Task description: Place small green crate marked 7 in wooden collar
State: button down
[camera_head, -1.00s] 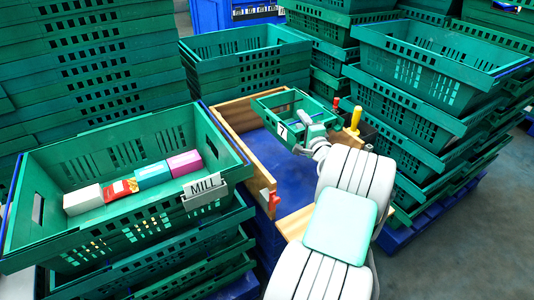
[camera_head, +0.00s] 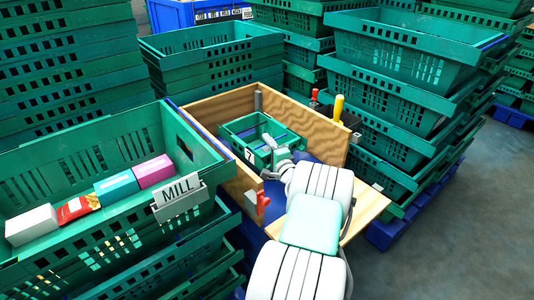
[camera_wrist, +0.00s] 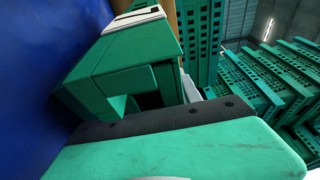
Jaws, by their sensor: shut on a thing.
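The small green crate (camera_head: 243,141), with a white label bearing a 7, is inside the outline of the wooden collar (camera_head: 313,122) in the head view. My gripper (camera_head: 280,158) is shut on its near side wall. In the wrist view the crate (camera_wrist: 125,78) and its white label show beyond my green-and-black finger (camera_wrist: 180,145), beside the blue floor of the collar (camera_wrist: 35,60). The crate looks roughly level in the head view. Whether its base touches the blue floor is hidden.
A large green crate marked MILL (camera_head: 125,233), holding several boxes, stands at the left. Tall green crate stacks (camera_head: 400,95) stand close at the right and behind. Red (camera_head: 262,203) and yellow (camera_head: 339,107) handles stick up at the collar's edges. Grey floor is clear at the right.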

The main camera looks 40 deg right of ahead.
jog(key=shift+f, duration=0.75)
jog(key=shift+r, duration=0.1)
jog(key=c, duration=0.8)
grip_release()
jog(key=shift+c, duration=0.2)
jog(key=p+v, duration=0.1)
jog(key=v, duration=1.1)
jog(key=shift+p, duration=0.3)
